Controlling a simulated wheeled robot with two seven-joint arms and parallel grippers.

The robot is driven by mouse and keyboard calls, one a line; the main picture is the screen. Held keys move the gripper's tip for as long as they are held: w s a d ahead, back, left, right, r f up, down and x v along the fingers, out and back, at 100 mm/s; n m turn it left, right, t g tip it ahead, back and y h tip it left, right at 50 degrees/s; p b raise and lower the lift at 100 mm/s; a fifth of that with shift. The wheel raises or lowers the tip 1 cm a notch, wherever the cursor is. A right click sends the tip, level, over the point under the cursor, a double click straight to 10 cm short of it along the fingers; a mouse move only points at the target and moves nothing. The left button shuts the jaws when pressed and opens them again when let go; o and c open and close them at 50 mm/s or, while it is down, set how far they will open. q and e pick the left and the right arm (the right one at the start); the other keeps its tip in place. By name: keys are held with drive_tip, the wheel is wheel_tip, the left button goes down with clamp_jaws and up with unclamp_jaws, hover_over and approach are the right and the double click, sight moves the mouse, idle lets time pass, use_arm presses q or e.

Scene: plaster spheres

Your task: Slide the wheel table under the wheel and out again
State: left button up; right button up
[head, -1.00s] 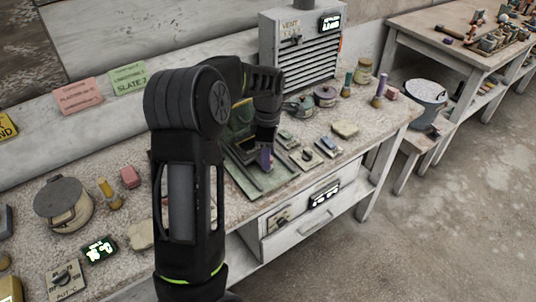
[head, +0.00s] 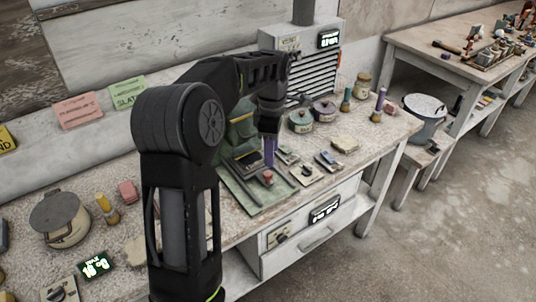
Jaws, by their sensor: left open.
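The green surface-grinder-like machine (head: 240,132) stands on the bench, partly hidden behind my left arm. Its green base (head: 238,187) with dark rails lies in front of it. A small red knob (head: 267,177) shows on the base. My left gripper (head: 269,158) is open and points down just above and behind the knob, apart from it as far as I can see. A purple piece shows at its tips; I cannot tell whether it is part of the fingers. The wheel and most of the wheel table are hidden by the gripper or too small to make out. My right gripper is out of view.
Small blocks and tools (head: 306,174) lie just right of the base. Lidded pots (head: 301,121) and a louvred metal box (head: 315,72) stand behind. A round lidded pot (head: 60,218) stands at the left.

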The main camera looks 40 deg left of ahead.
sight(268, 172)
use_arm(q)
drive_tip(key=y, duration=0.1)
drive_tip(key=d+g+y+p, duration=0.1)
drive_tip(key=w+d+g+y+p, duration=0.1)
drive_tip(key=y, duration=0.1)
drive_tip(key=shift+d+f, duration=0.15)
drive_tip(key=shift+f, duration=0.15)
drive_tip(key=shift+w, duration=0.1)
drive_tip(key=p+x, duration=0.2)
drive_tip(key=x, duration=0.5)
drive_tip(key=shift+f, duration=0.35)
drive_tip(key=shift+c, duration=0.5)
